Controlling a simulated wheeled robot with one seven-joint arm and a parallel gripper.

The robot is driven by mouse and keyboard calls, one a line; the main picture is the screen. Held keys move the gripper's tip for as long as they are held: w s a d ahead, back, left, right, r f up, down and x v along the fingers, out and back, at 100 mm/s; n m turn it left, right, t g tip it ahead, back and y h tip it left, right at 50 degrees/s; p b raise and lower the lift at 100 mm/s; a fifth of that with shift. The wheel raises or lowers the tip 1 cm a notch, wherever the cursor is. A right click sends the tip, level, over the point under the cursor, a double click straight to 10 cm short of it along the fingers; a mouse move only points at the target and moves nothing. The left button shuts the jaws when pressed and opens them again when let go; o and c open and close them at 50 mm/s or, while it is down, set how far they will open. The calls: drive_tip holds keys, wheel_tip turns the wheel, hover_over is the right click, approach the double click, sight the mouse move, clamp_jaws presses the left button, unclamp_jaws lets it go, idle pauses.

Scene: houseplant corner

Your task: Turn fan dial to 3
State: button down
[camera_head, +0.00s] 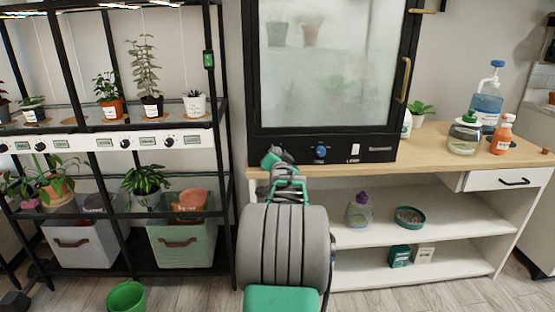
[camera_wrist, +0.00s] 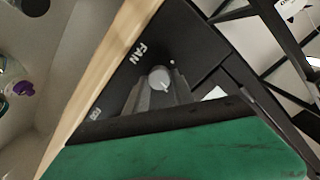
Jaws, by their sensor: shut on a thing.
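The fan dial (camera_wrist: 159,78) is a small round pale grey knob on a black panel, beside the white word FAN, in the wrist view. A light pointer mark shows on its face; I cannot read which number it points to. My gripper (camera_wrist: 160,92) is shut on the dial, one grey finger on each side. In the head view my gripper (camera_head: 273,160) is at the left part of the black control strip (camera_head: 380,148) below the misted glass cabinet (camera_head: 328,65). There my arm hides the fan dial.
A blue-ringed knob (camera_head: 320,152) and a white switch (camera_head: 357,149) are on the same strip, to the right. The wooden counter (camera_head: 430,155) holds bottles at right. A black plant rack (camera_head: 222,150) stands close on the left. A green bucket (camera_head: 126,297) is on the floor.

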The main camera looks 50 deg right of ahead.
drive_tip(key=shift+s+d+f+m+t+p, duration=0.1)
drive_tip(key=shift+m+t+p, duration=0.3)
drive_tip(key=shift+m, duration=3.75)
drive_tip(key=shift+f+m+t+p, duration=0.1)
drive_tip(key=shift+m+t+p, duration=0.25)
drive_tip(key=shift+m, duration=3.8)
drive_tip(key=c, duration=1.1)
unclamp_jaws()
drive_tip(key=shift+o, duration=0.2)
